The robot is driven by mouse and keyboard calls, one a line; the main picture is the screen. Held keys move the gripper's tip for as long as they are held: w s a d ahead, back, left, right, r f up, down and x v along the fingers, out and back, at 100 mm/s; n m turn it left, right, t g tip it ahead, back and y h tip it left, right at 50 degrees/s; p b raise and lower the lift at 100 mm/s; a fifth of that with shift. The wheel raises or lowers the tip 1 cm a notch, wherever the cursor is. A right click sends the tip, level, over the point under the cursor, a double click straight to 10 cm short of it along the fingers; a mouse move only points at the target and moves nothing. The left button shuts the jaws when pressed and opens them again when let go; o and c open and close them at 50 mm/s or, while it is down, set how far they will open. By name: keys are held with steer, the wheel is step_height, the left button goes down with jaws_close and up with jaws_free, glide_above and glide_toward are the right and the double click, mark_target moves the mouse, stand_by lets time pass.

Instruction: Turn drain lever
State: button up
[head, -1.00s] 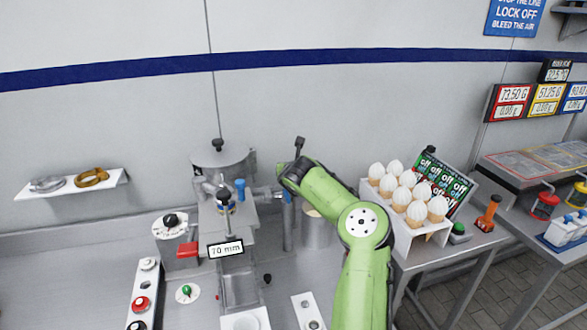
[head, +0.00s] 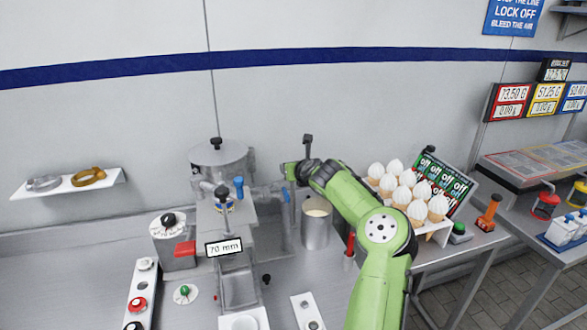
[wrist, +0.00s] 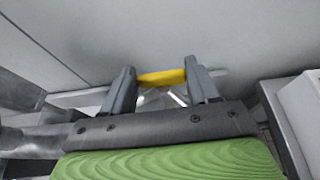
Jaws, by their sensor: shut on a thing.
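My gripper (head: 292,172) is at the end of the green arm, beside the pipework to the right of the grey machine (head: 228,220). In the wrist view its two dark fingers (wrist: 160,82) stand apart, and a yellow bar (wrist: 161,77) spans the gap between their tips. It looks like the drain lever's handle, held between the fingers. In the head view my gripper and arm hide the lever. A blue handle (head: 286,195) shows just below my gripper, by the pipe. A grey pot (head: 317,226) with pale contents stands right below my wrist.
A lidded round hopper (head: 222,160) stands at the back left. A rack of white-topped cones (head: 432,225) is to the right of my arm.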

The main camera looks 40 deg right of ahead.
steer(key=o, duration=1.1)
steer(key=shift+c, duration=0.2)
steer(key=v, duration=1.5)
steer(key=shift+s+a+b, duration=0.25)
steer(key=shift+s+b, duration=0.1)
steer(key=shift+b, duration=0.05)
